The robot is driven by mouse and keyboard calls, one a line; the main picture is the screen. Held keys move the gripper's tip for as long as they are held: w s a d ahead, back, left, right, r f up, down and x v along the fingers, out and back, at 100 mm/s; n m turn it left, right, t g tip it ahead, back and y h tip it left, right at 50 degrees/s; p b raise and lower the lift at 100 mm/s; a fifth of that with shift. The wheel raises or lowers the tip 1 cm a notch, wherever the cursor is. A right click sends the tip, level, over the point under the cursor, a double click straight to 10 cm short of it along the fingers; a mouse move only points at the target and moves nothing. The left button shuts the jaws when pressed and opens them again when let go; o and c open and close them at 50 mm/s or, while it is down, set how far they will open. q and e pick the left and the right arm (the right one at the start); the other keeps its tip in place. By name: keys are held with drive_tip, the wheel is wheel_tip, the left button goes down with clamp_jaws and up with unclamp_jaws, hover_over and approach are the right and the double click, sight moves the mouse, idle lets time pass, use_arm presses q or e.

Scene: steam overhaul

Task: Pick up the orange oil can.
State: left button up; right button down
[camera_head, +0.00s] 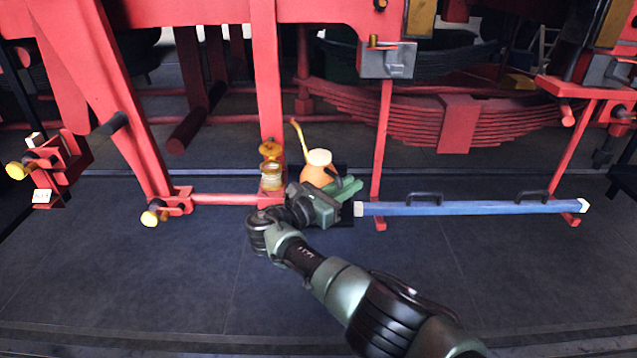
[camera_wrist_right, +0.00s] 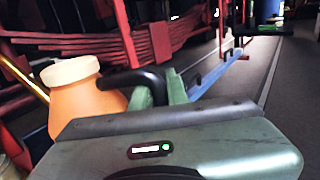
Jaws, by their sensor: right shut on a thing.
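The orange oil can (camera_head: 316,177) has a cream top, a thin yellow spout leaning up to the left and a black handle. In the head view it stands at the foot of the red frame, just beyond my right gripper (camera_head: 347,190). In the right wrist view the can (camera_wrist_right: 85,110) is at the left, and its black handle (camera_wrist_right: 130,78) reaches to my green fingers (camera_wrist_right: 160,92). My right gripper is shut on the handle. The can's lower part is hidden by my gripper, so I cannot tell whether it touches what is below. My left gripper is out of view.
A brass and glass lamp-like jar (camera_head: 271,176) is close on the can's left. A long blue bar (camera_head: 465,208) with black handles lies to the right. Red frame posts (camera_head: 382,140) and a leaf spring (camera_head: 455,125) are behind. The dark floor in front is clear.

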idle(0.5)
drive_tip(key=shift+r, duration=0.15)
drive_tip(key=shift+w+r, duration=0.1)
drive_tip(key=shift+r, duration=0.1)
drive_tip(key=s+r+p, duration=0.3)
drive_tip(key=s, duration=1.5)
drive_tip(key=shift+p, duration=0.35)
drive_tip(key=shift+f, duration=0.15)
